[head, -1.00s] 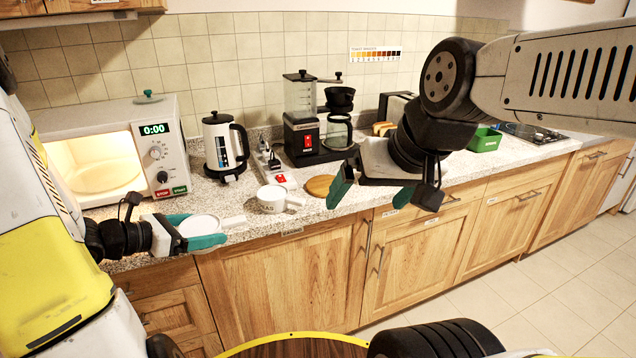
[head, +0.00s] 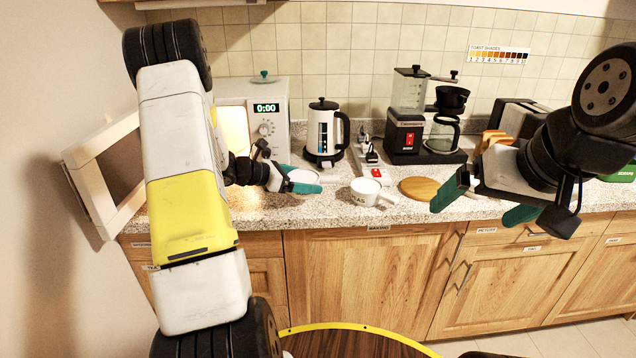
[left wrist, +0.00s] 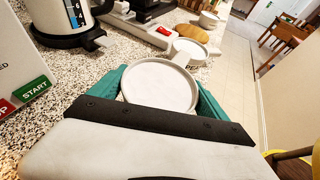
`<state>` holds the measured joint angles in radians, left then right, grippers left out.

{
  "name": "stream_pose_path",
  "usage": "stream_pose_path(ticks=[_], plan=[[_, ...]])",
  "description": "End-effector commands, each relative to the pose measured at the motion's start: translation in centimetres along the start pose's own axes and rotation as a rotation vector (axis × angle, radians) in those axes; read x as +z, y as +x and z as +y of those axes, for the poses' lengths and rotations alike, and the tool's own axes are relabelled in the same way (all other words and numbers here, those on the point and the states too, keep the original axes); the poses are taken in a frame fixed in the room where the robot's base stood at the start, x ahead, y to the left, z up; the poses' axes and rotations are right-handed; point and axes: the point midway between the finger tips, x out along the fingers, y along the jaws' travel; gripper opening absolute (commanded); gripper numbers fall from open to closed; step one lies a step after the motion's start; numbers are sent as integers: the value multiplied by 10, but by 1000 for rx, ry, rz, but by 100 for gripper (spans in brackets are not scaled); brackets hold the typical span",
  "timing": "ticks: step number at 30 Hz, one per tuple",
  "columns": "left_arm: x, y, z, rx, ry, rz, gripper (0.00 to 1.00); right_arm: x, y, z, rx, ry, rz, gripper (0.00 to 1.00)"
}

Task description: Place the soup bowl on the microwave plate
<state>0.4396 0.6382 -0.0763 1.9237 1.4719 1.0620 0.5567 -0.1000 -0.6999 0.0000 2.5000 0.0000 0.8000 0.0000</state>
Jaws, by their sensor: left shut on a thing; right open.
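My left gripper (head: 304,182) is shut on a white, round bowl with a handle, the soup bowl (left wrist: 158,84). It holds it close over the counter in front of the kettle; whether the bowl touches the counter I cannot tell. The microwave (head: 276,119) stands behind and left of the gripper, its door (head: 98,160) swung open to the left. Its lit inside (head: 234,130) shows only in part; my left arm hides the rest, and the microwave plate is not visible. My right gripper (head: 487,203) is open and empty over the counter's front edge at the right.
A second white handled bowl (head: 366,192) with lettering stands right of the held one. Beyond are a kettle (head: 323,130), a power strip (head: 376,172), a wooden disc (head: 427,188), a coffee maker (head: 405,137) and a toaster (head: 515,118). The counter is narrow in front.

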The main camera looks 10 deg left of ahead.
Motion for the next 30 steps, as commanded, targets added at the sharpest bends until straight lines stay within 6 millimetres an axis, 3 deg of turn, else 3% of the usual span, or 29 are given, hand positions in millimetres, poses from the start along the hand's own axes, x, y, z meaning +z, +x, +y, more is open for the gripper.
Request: stream_pose_path(ticks=[2, 9, 20, 21, 22, 30], plan=[[2, 4, 6, -1, 2, -1, 22, 0, 0, 0, 0, 0, 0, 100], [-31, 17, 5, -1, -1, -1, 22, 0, 0, 0, 0, 0, 0, 100], [-34, 18, 5, 0, 0, -1, 22, 0, 0, 0, 0, 0, 0, 100], [-34, 18, 5, 0, 0, 0, 95, 0, 0, 0, 0, 0, 0, 100], [-34, 18, 5, 0, 0, 0, 100, 0, 0, 0, 0, 0, 0, 100], [-33, 17, 5, 0, 1, 0, 100, 0, 0, 0, 0, 0, 0, 100]])
